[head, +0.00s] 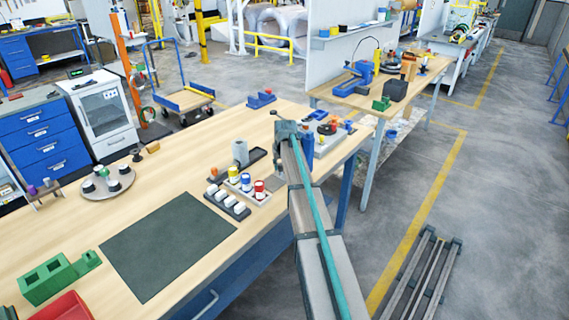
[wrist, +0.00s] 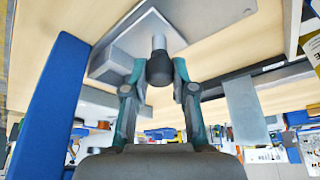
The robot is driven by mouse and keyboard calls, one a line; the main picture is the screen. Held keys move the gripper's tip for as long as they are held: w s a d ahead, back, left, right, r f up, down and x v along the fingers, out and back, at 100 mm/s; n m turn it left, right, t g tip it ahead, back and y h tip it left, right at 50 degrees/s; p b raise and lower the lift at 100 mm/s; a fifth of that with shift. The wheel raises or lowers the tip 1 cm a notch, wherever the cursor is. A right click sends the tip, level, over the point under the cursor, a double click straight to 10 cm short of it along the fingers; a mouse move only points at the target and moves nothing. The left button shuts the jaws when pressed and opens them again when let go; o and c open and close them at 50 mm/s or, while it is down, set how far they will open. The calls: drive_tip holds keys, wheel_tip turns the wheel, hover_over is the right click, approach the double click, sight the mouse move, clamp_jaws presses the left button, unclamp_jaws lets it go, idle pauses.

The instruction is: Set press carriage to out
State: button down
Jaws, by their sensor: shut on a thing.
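My gripper (wrist: 160,72) has its two fingers closed around a dark round knob (wrist: 159,69) in the wrist view. The knob sits on a short metal shaft that joins a grey plate-like part (wrist: 205,18), likely the press carriage. A blue upright (wrist: 50,100) stands close at the left of that view. In the head view my arm reaches to the right end of the workbench, beside a blue upright part (head: 306,146). There my arm hides the knob and most of the fixture, so I cannot tell the carriage's position.
The wooden workbench (head: 165,160) carries a dark mat (head: 168,245), a tray of coloured jars (head: 262,197), a grey cylinder (head: 240,152) and a round tray (head: 108,186). Small parts (head: 328,128) lie just right of my arm's end.

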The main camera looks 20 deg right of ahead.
drive_tip(key=s+a, duration=0.1)
drive_tip(key=a, duration=0.1)
drive_tip(key=s+a, duration=0.1)
drive_tip(key=a, duration=0.1)
drive_tip(key=s+a, duration=0.1)
drive_tip(key=a, duration=0.2)
drive_tip(key=shift+s+b, duration=0.3)
drive_tip(key=shift+b, duration=0.05)
drive_tip(key=shift+a, duration=0.1)
drive_tip(key=c, duration=0.9)
unclamp_jaws()
drive_tip(key=shift+a, duration=0.1)
drive_tip(key=shift+c, duration=0.2)
drive_tip(key=d+v, duration=0.1)
drive_tip(key=v, duration=1.1)
drive_tip(key=shift+a, duration=0.45)
